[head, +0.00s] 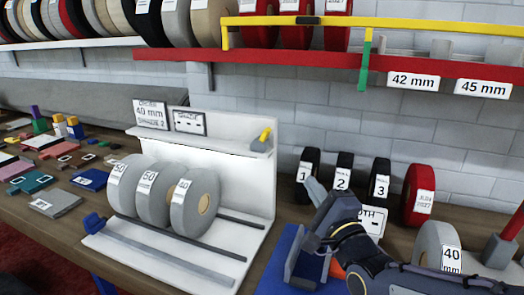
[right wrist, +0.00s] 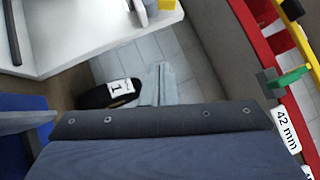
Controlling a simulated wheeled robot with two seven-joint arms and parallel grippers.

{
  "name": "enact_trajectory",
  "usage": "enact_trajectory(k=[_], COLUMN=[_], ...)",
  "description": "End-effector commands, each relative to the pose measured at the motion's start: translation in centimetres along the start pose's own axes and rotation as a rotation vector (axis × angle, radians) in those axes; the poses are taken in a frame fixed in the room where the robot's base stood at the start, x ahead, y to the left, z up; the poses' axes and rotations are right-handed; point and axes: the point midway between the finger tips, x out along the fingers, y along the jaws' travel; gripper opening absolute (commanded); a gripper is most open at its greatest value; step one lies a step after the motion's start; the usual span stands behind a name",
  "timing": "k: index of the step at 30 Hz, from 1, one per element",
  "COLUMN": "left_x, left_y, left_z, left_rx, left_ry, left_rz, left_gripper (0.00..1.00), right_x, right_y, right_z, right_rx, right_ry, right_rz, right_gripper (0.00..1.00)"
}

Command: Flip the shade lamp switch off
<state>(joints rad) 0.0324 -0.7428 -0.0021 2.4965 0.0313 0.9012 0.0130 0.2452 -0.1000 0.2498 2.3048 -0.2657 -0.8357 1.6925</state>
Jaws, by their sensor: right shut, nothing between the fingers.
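No lamp shows clearly, and I cannot make out a switch for certain. A small yellow piece with a grey part (head: 265,135) sits at the right end of the upper ledge of the white stand (head: 235,165). It also shows at the top edge of the right wrist view (right wrist: 166,4). My right gripper (head: 312,187) is shut and empty, right of the stand and lower than the yellow piece, clearly apart from it. In the right wrist view its fingers (right wrist: 158,82) overlap the black roll marked 1 (right wrist: 108,95). My left gripper is out of view.
Grey rolls (head: 155,192) stand on the stand. Black numbered rolls (head: 381,180) and a red roll (head: 418,195) stand along the wall. A red shelf edge (head: 290,70) with a yellow rail (head: 400,23) runs above. A blue holder (head: 285,262) is below my right gripper.

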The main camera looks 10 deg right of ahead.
Motion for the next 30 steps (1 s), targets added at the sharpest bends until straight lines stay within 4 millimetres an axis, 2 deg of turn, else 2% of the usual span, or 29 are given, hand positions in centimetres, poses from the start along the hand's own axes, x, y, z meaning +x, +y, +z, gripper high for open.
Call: enact_trajectory(k=[5,17,23,30], left_x=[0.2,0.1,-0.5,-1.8], left_y=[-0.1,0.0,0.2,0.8], left_z=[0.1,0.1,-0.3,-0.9], left_rx=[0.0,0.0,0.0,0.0], left_ry=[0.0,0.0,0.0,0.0], left_rz=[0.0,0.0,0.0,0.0], left_gripper=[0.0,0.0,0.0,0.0], right_x=[0.4,0.8,3.5,8.7], right_y=[-0.5,-0.7,-0.9,-1.4], right_z=[0.2,0.3,0.4,0.6], right_rx=[0.084,0.089,0.091,0.091], right_ry=[-0.025,-0.026,-0.027,-0.028], right_rz=[-0.064,-0.067,-0.065,-0.066], right_gripper=[0.0,0.0,0.0,0.0])
